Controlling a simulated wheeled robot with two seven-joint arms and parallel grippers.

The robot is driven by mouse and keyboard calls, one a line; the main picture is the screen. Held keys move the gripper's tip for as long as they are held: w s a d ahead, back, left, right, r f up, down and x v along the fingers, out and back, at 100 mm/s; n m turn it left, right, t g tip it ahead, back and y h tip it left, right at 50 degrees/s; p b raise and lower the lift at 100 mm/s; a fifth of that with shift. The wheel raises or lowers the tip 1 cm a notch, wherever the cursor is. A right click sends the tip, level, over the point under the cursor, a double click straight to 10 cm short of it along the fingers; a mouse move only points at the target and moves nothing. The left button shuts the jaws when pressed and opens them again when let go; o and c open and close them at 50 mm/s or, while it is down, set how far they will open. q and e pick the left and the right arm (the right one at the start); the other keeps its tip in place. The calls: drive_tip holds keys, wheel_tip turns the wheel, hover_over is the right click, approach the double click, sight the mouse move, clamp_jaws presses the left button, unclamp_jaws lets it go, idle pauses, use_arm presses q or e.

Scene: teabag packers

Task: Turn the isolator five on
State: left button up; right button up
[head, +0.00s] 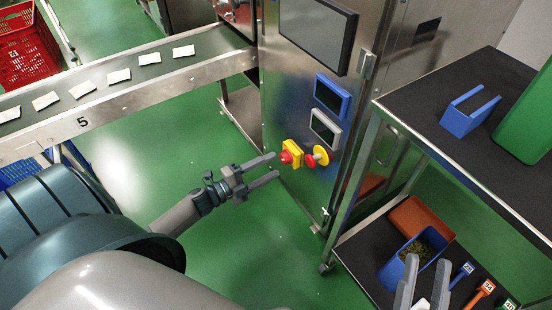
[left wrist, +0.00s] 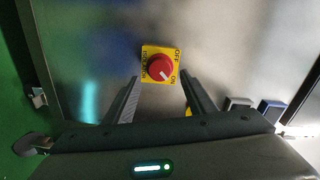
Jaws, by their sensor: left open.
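The isolator is a red rotary knob on a yellow square plate (head: 288,155), on the front of the steel machine below its screens. In the left wrist view the isolator knob (left wrist: 160,68) shows large, with OFF and ON lettering on the plate's right side. A white mark on the knob points to the lower right, towards ON. My left gripper (head: 276,164) is open and empty, its fingers pointing at the isolator and apparently short of it. In the left wrist view its fingers stand either side below the knob. My right gripper (head: 425,276) is open at the lower right.
A red button on a yellow disc (head: 317,157) sits just right of the isolator. A conveyor marked 5 (head: 110,107) carries white packets at left. A dark-topped rack (head: 455,165) stands at right, with bins and tools below. The green floor (head: 215,130) is clear.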

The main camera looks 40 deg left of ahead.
use_arm(q)
drive_tip(key=p+v, duration=0.1)
drive_tip(key=v, duration=1.2)
drive_tip(key=shift+s, duration=0.25)
use_arm(e)
drive_tip(key=w+f+g, duration=0.1)
drive_tip(key=f, duration=0.1)
drive_tip(key=w+f+g, duration=0.1)
drive_tip(key=shift+w+f+h, duration=0.2)
drive_tip(key=shift+f+h, duration=0.2)
